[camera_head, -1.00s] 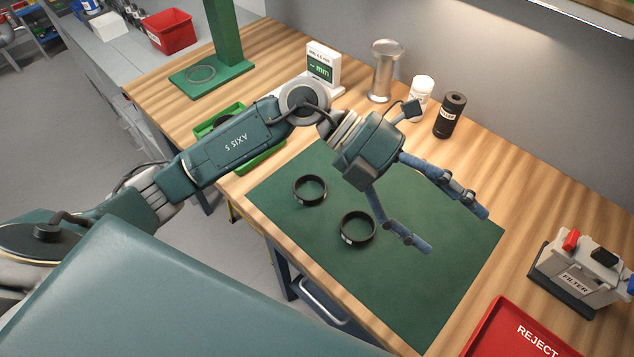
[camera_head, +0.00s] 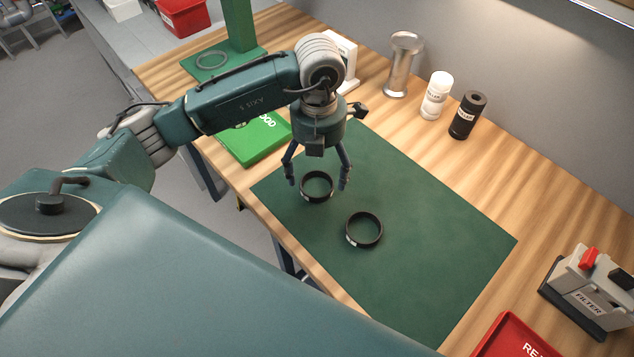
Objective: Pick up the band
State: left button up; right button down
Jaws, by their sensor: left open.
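Two black ring-shaped bands lie on the green mat (camera_head: 440,270). The farther band (camera_head: 304,195) is near the mat's left side, and the nearer band (camera_head: 350,243) lies to its right and closer to me. Each has a small pale label on its side. My left gripper (camera_head: 318,185) is open and points down, with one finger on either side of the farther band. It appears empty; I cannot tell whether the fingers touch the band. My right gripper is not in view.
A green tray (camera_head: 262,148) stands left of the mat, partly behind my arm. A metal cylinder (camera_head: 399,72), a white bottle (camera_head: 435,100) and a black bottle (camera_head: 465,118) stand at the back. A filter box (camera_head: 590,290) and a red reject tray (camera_head: 490,340) are at right.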

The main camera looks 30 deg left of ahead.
aim_at(316, 189)
pick_arm(q)
jog(key=f, duration=0.1)
jog(key=f+p, duration=0.1)
jog(key=f, duration=0.1)
jog(key=shift+s+a+f, duration=0.15)
jog(key=shift+s+f, duration=0.1)
jog(key=shift+f, duration=0.4)
jog(key=shift+c, duration=0.5)
jog(key=c, duration=0.9)
jog(key=shift+c, duration=1)
